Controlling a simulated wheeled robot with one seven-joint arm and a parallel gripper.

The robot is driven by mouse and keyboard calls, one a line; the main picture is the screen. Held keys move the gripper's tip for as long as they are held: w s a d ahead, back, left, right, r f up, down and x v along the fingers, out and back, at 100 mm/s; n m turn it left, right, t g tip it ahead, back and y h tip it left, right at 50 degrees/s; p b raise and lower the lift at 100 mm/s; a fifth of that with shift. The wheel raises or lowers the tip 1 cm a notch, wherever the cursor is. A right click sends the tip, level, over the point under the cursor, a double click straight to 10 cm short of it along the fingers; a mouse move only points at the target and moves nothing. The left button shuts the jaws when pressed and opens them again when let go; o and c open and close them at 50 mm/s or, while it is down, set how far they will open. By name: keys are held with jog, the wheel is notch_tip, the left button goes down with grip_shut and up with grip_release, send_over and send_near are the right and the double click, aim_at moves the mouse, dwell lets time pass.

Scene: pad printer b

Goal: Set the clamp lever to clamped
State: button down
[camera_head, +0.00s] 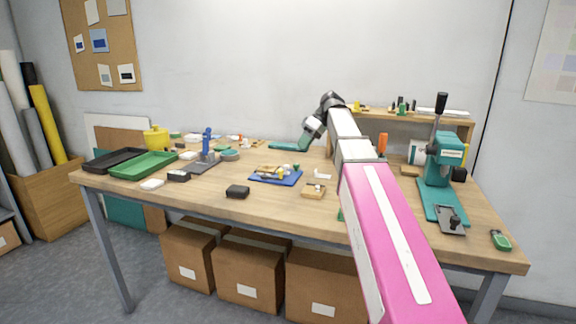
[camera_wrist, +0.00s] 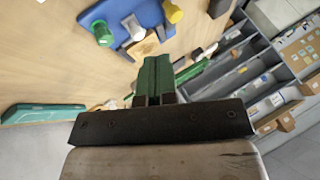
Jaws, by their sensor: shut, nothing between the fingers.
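The teal pad printer (camera_head: 440,170) stands at the right end of the workbench, with an upright black-handled lever (camera_head: 440,104) on top. A dark fixture plate with a small black knob (camera_head: 453,220) sits at its front foot. I cannot tell which part is the clamp lever at this size. My gripper is out over the back middle of the bench, well left of the printer and apart from it. In the wrist view its green fingers (camera_wrist: 154,72) are shut together and empty. The printer does not show in the wrist view.
A blue tray (camera_head: 275,179) with small parts lies mid-bench; a blue tray also shows in the wrist view (camera_wrist: 118,14). A wooden shelf (camera_head: 455,119) stands behind the printer. A green tray (camera_head: 145,165) and a blue-posted stand (camera_head: 207,145) are at left. A green device (camera_head: 501,240) lies at front right.

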jog(key=shift+f, duration=0.15)
jog(key=x, duration=1)
dwell(0.4)
